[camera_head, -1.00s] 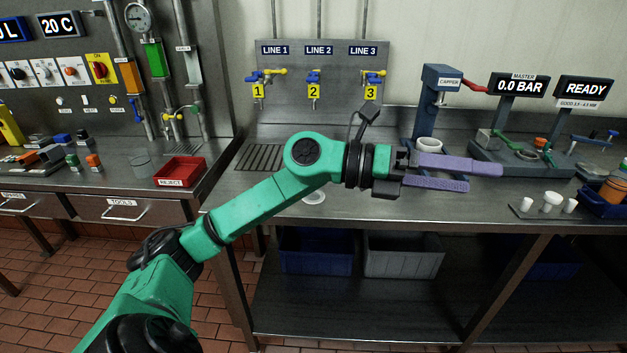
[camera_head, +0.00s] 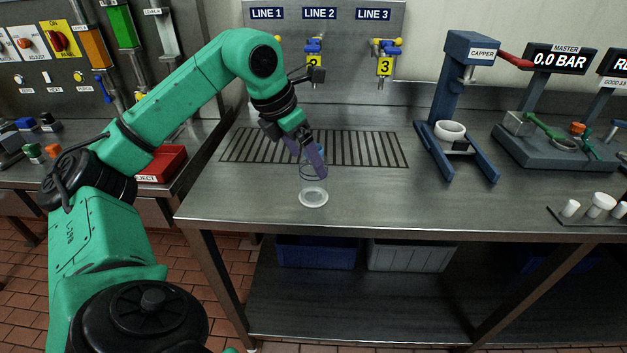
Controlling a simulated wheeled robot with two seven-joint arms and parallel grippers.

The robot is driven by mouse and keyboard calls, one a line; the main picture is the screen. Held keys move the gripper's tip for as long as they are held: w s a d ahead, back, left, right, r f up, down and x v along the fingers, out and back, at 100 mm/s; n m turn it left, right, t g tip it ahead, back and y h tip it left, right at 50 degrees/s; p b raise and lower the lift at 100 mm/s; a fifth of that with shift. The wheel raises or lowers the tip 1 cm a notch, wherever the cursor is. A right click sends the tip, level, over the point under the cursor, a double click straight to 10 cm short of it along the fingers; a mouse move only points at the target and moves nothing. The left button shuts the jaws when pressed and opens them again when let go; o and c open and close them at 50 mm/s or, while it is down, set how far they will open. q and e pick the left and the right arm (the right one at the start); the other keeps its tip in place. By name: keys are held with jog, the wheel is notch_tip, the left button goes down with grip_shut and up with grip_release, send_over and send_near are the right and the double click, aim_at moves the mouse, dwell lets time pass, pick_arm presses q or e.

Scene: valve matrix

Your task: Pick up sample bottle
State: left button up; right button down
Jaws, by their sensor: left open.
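The sample bottle (camera_head: 314,196), a clear, see-through cylinder with a pale base, stands upright on the steel bench in front of the drain grate. My left gripper (camera_head: 309,160) reaches down to it from the upper left. Its purple fingers are open at the bottle's upper part and overlap it in this view. I cannot tell whether both fingers straddle the bottle or touch it. My right gripper is not in view.
The drain grate (camera_head: 375,150) lies behind the bottle, under the line taps (camera_head: 385,50). The blue capper (camera_head: 460,90) stands to the right. A red reject tray (camera_head: 165,163) is on the left bench. Small white cups (camera_head: 600,204) sit far right. The bench right of the bottle is clear.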

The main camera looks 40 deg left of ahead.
pick_arm(q)
jog(key=x, duration=0.4)
jog(key=shift+w+d, duration=0.1)
jog(key=shift+w, duration=0.2)
jog(key=shift+w+f, duration=0.15)
jog(key=shift+f, duration=0.25)
jog(key=c, duration=1.3)
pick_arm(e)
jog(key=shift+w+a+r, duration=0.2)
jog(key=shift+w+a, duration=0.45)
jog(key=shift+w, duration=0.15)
